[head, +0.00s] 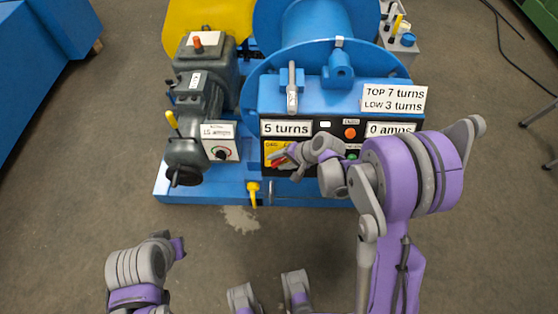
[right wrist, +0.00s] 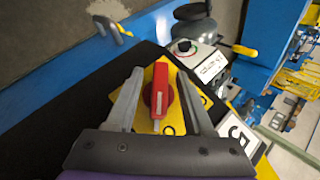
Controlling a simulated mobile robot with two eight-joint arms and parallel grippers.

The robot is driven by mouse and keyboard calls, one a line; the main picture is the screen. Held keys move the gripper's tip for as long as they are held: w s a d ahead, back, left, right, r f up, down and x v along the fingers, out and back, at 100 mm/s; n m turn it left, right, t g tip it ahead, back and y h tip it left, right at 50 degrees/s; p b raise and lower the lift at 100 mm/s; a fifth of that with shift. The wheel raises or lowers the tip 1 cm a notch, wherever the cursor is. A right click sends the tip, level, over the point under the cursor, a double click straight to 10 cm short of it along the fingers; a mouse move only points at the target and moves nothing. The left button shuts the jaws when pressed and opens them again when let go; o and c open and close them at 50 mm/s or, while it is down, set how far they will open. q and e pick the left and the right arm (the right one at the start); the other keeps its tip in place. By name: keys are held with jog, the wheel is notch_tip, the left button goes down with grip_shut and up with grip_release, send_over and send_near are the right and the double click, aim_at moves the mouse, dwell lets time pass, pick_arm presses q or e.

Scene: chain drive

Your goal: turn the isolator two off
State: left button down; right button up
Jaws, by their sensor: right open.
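The isolator is a red rotary handle (right wrist: 159,92) on a yellow plate (right wrist: 141,118), set in a black panel (right wrist: 60,108). In the right wrist view the handle stands between the two fingers of my right gripper (right wrist: 158,98), which are open with a gap on each side. The handle's long side runs roughly along the fingers. In the head view the yellow plate (head: 270,147) is partly hidden by my right gripper (head: 284,157), which is over it. Which isolator number this is cannot be read. My left gripper is not clearly in view; only my left arm shows.
The blue winch (head: 330,95) carries labels reading 5 turns (head: 287,128) and 0 amps (head: 391,129). An orange button (head: 350,133) sits right of the isolator. A box with a dial (head: 221,150) and a yellow-tipped lever (head: 173,122) stand left. The floor in front is clear.

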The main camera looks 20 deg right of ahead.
grip_shut()
dwell(0.4)
jog(key=shift+a+n+g+h, duration=0.1)
jog(key=shift+n+g+h, duration=0.6)
jog(key=shift+n+h, duration=0.25)
jog(key=n+g+h, duration=0.1)
jog(key=n+h, duration=0.1)
jog(key=h, duration=0.1)
jog(key=shift+n+g+h+b, duration=0.55)
jog(key=shift+h+b, duration=0.15)
jog(key=shift+h, duration=0.25)
jog(key=shift+f+n+g+h+b, duration=0.1)
jog(key=shift+n+g+h+b, duration=0.15)
jog(key=shift+n+h+b, duration=0.65)
jog(key=n+h+b, duration=0.1)
jog(key=h, duration=0.2)
jog(key=shift+d+n+h+b, duration=0.2)
jog(key=shift+n+h+b, duration=0.65)
jog(key=shift+h, duration=0.25)
